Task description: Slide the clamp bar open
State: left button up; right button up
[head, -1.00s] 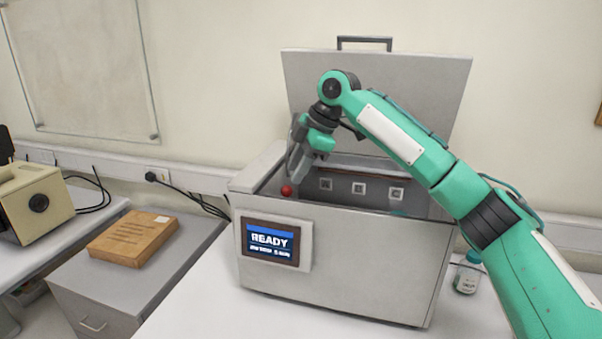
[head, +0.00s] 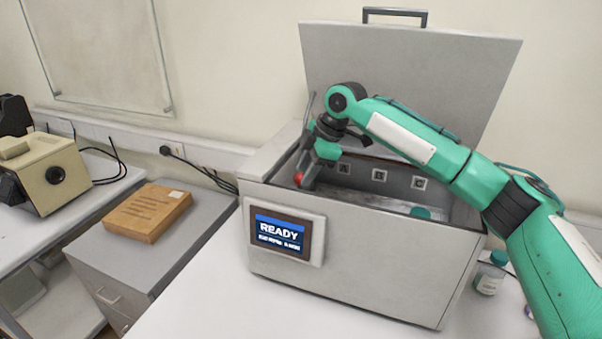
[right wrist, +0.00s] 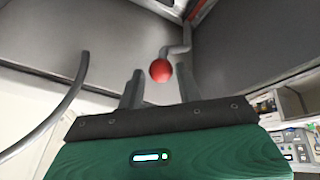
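The grey oil-testing machine (head: 350,250) stands on the white table with its lid (head: 410,80) raised. A red ball knob (head: 298,178) shows at the left inside its opening. In the right wrist view the red knob (right wrist: 160,70) sits on the end of a bent grey rod (right wrist: 178,49), which I take to be part of the clamp bar. My right gripper (head: 306,170) reaches down at the knob. Its two fingers (right wrist: 160,88) are apart, with the knob appearing in the gap; contact cannot be told. My left gripper is not in view.
Panels marked A, B and C (head: 379,175) line the chamber's back wall. The chamber walls and raised lid lie close around my right arm. A teal-capped bottle (head: 490,275) stands right of the machine. A brown box (head: 147,212) lies on the left cabinet.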

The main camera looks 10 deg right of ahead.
aim_at(303, 174)
jog(key=shift+p+x, duration=0.3)
jog(key=shift+x, duration=0.75)
jog(key=shift+a+f, duration=0.25)
jog(key=shift+f, duration=0.35)
